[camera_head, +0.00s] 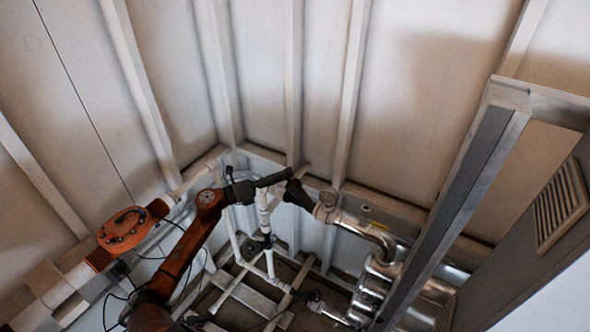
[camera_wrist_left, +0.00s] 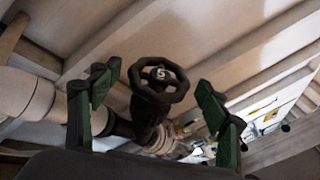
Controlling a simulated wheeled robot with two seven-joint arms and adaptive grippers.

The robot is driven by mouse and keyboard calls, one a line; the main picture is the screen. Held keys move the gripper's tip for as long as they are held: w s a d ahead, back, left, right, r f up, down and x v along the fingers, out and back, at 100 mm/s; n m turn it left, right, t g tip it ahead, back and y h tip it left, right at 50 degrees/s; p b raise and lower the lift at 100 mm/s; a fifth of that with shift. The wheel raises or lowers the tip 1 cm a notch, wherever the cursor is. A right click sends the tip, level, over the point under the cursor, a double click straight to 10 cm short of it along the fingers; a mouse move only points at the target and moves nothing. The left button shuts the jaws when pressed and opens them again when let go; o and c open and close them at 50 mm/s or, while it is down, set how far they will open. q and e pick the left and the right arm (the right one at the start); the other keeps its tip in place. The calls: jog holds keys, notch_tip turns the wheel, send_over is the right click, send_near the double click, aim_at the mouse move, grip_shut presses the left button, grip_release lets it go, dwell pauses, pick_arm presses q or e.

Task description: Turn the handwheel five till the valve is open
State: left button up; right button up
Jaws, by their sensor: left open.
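Handwheel five (camera_wrist_left: 158,82) is a black spoked wheel with a white "5" on its hub, ahead of my left gripper in the left wrist view. The wheel shows between the two green-padded fingers of my left gripper (camera_wrist_left: 158,92), which are spread apart. In the head view the dark handwheel (camera_head: 297,194) sits at the left end of a metal pipe beside a gauge. My left gripper (camera_head: 275,180) reaches it from the left, its tips close to the wheel. I cannot tell whether they touch. The valve's inner position cannot be seen. My right gripper is not in view.
Shiny metal pipes (camera_head: 375,238) run right of the handwheel. A white vertical pipe (camera_head: 265,215) stands below my gripper. An orange pipe fitting (camera_head: 130,228) is at the left. A grey beam (camera_head: 455,210) crosses the right side. Panelled walls stand behind.

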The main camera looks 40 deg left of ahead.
pick_arm(q)
jog(key=x, duration=0.4)
jog(key=shift+w+p, duration=0.1)
jog(key=shift+p, duration=0.2)
jog(key=shift+w+d+f, duration=0.1)
jog(key=shift+w+d, duration=0.05)
jog(key=shift+w, duration=0.3)
jog(key=c, duration=1.3)
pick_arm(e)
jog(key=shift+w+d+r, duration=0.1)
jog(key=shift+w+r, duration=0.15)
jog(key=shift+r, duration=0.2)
pick_arm(q)
jog(key=shift+c, duration=1.1)
